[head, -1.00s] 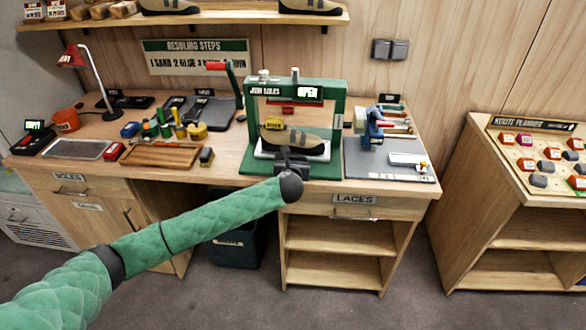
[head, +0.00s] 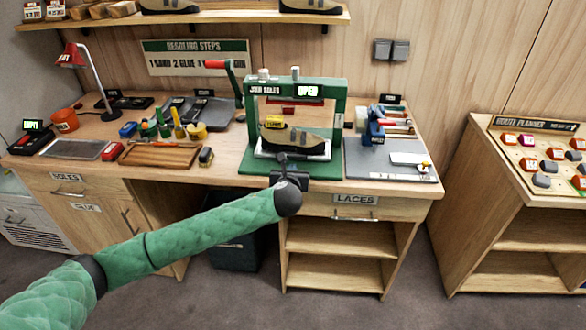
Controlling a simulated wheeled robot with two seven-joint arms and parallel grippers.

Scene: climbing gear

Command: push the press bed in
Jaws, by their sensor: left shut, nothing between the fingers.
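The green press (head: 338,110) stands on the workbench, with a sign and a lit green display across its top. Its pale bed (head: 318,157) sits low inside the frame. A dark and tan shoe (head: 308,142) with a yellow tag rests on the bed. My left gripper (head: 283,159) is shut and empty, at the front edge of the bed. It hides part of that edge, and I cannot tell whether it touches. My right gripper is not in view.
A red-handled lever (head: 224,66) rises left of the press. A wooden tray (head: 160,156), brush (head: 206,156) and several small bottles lie to the left. A grey mat (head: 375,168) with a blue tool (head: 374,130) lies to the right. The floor in front is clear.

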